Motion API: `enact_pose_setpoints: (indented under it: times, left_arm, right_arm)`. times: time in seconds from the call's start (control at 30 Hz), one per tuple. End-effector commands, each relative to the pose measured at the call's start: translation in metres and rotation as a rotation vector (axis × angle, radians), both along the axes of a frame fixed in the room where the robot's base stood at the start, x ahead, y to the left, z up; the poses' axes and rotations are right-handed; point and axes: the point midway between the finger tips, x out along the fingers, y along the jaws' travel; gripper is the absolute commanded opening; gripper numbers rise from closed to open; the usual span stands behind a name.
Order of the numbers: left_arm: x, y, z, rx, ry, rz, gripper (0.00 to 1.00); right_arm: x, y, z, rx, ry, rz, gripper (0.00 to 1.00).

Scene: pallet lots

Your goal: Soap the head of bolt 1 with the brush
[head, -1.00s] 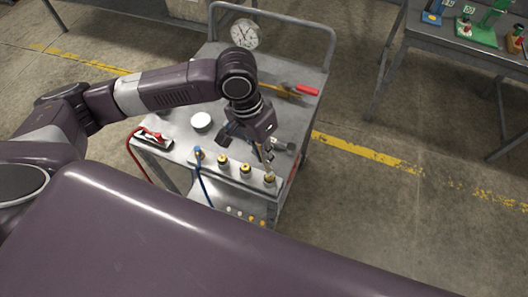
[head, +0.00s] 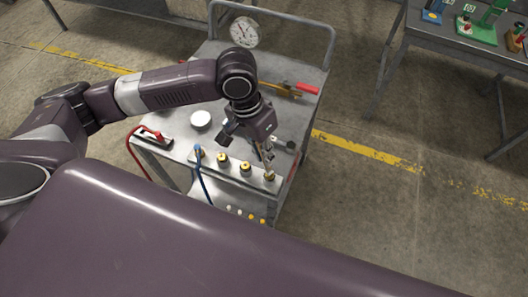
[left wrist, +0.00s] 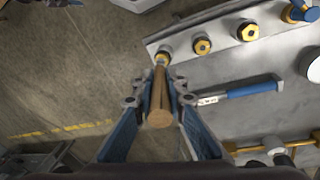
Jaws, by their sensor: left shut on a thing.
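My left gripper (head: 266,146) is shut on the brush (head: 268,162), whose wooden handle (left wrist: 160,105) lies between the blue-backed fingers in the left wrist view. The brush points down, with its tip at the end bolt (left wrist: 163,57) of a row on a pale block (head: 233,173). The brush largely covers that bolt in the head view; I cannot tell whether its bristles touch the head. A middle bolt (head: 245,169) and another bolt (head: 222,159) have yellow heads and stand clear. I cannot read which bolt is number 1. My right gripper is not in view.
The block stands on a grey metal cart with a rail (head: 328,55). A blue-handled tool (left wrist: 252,89) lies near the gripper.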

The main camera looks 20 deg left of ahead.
Motion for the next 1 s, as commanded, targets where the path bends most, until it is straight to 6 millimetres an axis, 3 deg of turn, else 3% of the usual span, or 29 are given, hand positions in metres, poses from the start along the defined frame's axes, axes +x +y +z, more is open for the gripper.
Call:
enact_pose_setpoints:
  times: [0.7, 1.0]
  left_arm:
    - [0.0, 0.0, -0.008, 0.0, 0.0, 0.0, 0.0]
    - [0.0, 0.0, -0.005, 0.001, 0.002, 0.001, 0.0]
  right_arm:
    - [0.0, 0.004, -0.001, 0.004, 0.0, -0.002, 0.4]
    - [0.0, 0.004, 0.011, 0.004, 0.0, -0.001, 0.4]
